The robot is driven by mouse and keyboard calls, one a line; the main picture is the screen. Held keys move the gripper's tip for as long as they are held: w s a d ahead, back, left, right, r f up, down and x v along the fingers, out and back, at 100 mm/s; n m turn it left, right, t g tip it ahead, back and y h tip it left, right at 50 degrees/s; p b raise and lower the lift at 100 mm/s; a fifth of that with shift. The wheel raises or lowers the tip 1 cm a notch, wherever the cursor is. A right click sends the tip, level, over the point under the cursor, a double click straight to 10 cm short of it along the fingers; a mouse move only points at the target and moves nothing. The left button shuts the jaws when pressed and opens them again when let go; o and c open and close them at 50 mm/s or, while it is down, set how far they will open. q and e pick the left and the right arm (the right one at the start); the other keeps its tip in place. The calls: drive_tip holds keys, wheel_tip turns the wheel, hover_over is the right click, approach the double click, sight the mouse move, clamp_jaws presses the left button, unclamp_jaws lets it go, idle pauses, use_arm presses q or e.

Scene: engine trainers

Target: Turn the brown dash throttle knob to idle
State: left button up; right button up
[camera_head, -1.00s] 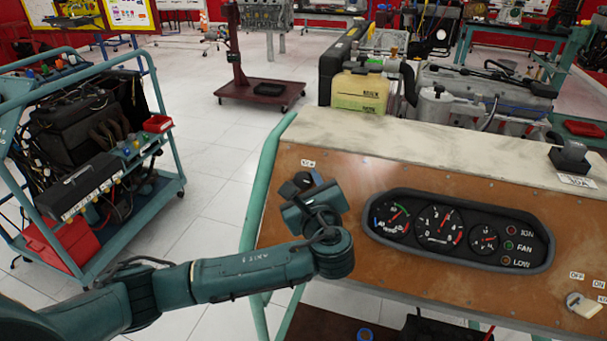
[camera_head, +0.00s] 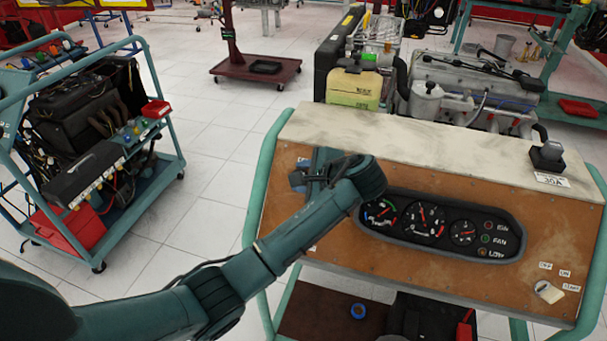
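The brown dash panel (camera_head: 460,187) faces me, with a black gauge cluster (camera_head: 445,253) on it. My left arm comes in from the left and reaches across the panel's left part. My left gripper (camera_head: 302,178) is at the panel's upper left, beside a small white label. The throttle knob cannot be made out; the gripper and wrist cover this part of the panel. The fingertips are hidden or too small to tell whether they are open, shut, or touching a knob. My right gripper is not in view.
A key switch (camera_head: 549,292) sits at the panel's lower right, and a black lever or switch (camera_head: 547,156) at the upper right. An engine with a yellowish tank (camera_head: 354,86) stands behind the panel. A teal cart (camera_head: 150,80) stands at left, with clear floor between.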

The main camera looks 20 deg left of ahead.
use_arm(q)
drive_tip(key=n+g+h, duration=0.1)
drive_tip(key=n+g, duration=0.1)
drive_tip(key=n, duration=0.1)
drive_tip(key=shift+w+r+h, duration=0.1)
drive_tip(key=shift+h, duration=0.2)
drive_tip(key=shift+w+a+r+n+g+h, duration=0.1)
drive_tip(key=shift+a+n+g+h, duration=0.05)
drive_tip(key=shift+n+g+h, duration=0.6)
drive_tip(key=shift+a+n+g+h, duration=0.1)
drive_tip(key=shift+n+g+h, duration=0.3)
drive_tip(key=shift+n, duration=0.55)
drive_tip(key=o, duration=1)
drive_tip(key=shift+r, duration=0.1)
drive_tip(key=shift+w+r, duration=0.1)
drive_tip(key=shift+r, duration=0.05)
